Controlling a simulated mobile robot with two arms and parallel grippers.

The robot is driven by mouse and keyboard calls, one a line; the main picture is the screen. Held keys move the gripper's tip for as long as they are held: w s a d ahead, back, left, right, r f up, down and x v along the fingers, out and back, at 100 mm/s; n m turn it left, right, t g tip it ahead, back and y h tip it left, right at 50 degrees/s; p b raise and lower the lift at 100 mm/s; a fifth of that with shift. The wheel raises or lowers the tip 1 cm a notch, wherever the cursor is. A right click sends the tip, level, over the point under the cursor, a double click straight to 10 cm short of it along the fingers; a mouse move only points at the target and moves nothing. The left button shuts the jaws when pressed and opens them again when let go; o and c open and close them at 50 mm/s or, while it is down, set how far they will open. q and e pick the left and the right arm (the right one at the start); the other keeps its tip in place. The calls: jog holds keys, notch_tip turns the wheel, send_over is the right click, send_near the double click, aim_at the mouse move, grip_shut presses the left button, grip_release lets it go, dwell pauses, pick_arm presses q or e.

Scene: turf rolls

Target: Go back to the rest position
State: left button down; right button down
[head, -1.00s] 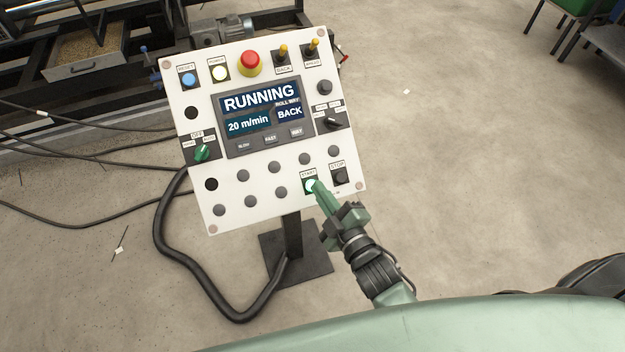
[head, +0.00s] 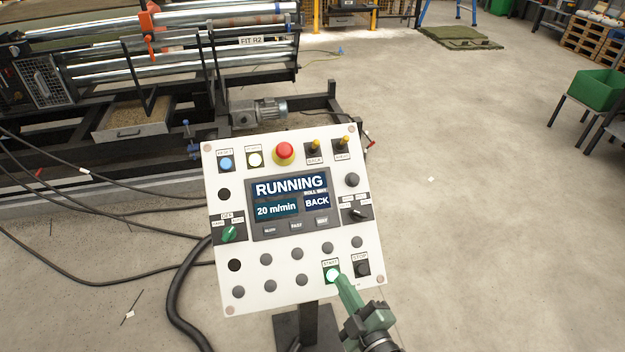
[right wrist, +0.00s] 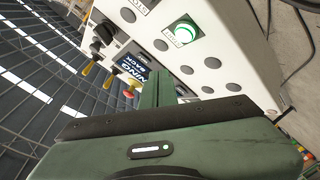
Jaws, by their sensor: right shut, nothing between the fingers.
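My right gripper (head: 346,284) is shut and empty. In the head view its green fingertips are at the lower right of the control panel (head: 215,180), beside the lit START button (head: 332,274). In the right wrist view the shut fingers (right wrist: 158,90) point toward the panel face, and the lit green START button (right wrist: 184,30) shows clear of them. I cannot tell the exact gap between the tips and the panel. The panel's screen (head: 290,203) reads RUNNING, 20 m/min, BACK. The STOP button (head: 361,268) is right of START. My left gripper is not in view.
The panel stands on a dark post with a base plate (head: 290,328). A thick black cable (head: 177,300) hangs left of it. The roller machine (head: 185,60) is behind. A green bin (head: 597,90) stands at the right. The floor (head: 470,200) on the right is clear.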

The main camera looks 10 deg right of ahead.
jog(key=s+d+f+m+g+h, duration=0.1)
jog(key=s+f+m+g, duration=0.2)
jog(key=f, duration=0.7)
jog(key=s+d+f+m+g, duration=0.1)
jog(key=s+d+f+g, duration=0.15)
jog(key=s+f, duration=0.6)
jog(key=s+d+f+m+g+h, duration=0.1)
jog(key=s+f+m+g, duration=0.15)
jog(key=f, duration=1.05)
jog(key=s+d+f+m+g, duration=0.1)
jog(key=s+d+f+g, duration=0.1)
jog(key=s+f, duration=0.2)
jog(key=s+d+f+m+g+h, duration=0.1)
jog(key=s+f, duration=0.4)
jog(key=s, duration=0.6)
jog(key=s+d+f+m+g, duration=0.2)
jog(key=s+d+f+g, duration=0.1)
jog(key=s, duration=0.5)
jog(key=shift+f+g+h, duration=0.4)
jog(key=shift+f+g, duration=0.35)
jog(key=shift+g, duration=0.05)
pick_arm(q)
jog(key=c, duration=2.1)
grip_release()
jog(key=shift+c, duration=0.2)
